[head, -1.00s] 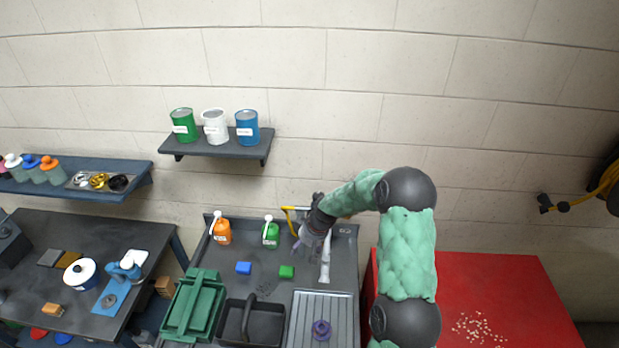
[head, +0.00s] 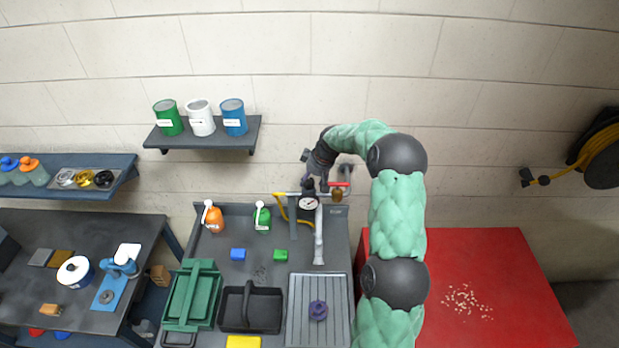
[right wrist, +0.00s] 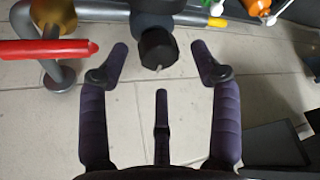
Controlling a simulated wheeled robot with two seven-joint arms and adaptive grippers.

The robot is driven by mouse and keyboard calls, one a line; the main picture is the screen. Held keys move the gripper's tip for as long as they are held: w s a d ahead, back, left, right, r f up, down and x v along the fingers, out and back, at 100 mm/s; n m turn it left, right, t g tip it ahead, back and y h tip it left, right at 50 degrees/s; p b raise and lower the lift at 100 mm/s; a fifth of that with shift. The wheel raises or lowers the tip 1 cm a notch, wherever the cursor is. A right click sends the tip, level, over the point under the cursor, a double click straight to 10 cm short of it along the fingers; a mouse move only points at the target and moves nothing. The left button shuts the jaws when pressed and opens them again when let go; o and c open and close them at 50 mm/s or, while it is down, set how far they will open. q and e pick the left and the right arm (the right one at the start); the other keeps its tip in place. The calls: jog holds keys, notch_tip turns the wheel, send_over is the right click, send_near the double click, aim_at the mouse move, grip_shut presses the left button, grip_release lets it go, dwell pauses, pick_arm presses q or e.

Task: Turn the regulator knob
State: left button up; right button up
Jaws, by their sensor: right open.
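The regulator knob (right wrist: 157,47) is a short black cylinder with a pale pointer mark, near the top middle of the right wrist view. In the head view the black knob (head: 309,186) shows small above a round white gauge (head: 309,204) on the pipework. My right gripper (right wrist: 161,56) is open, with its two dark fingertips on either side of the knob and visible gaps to both. In the head view my right gripper (head: 311,172) is just above the knob, partly covered by its own wrist. My left gripper is not in view.
A red valve handle (right wrist: 45,50) on a brass valve lies beside the left finger; it also shows in the head view (head: 340,184). Orange (head: 213,217) and green (head: 262,217) spray bottles stand on the bench.

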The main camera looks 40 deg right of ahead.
jog(key=shift+x, duration=1.15)
jog(key=shift+f, duration=0.1)
jog(key=shift+s, duration=0.1)
jog(key=c, duration=1.1)
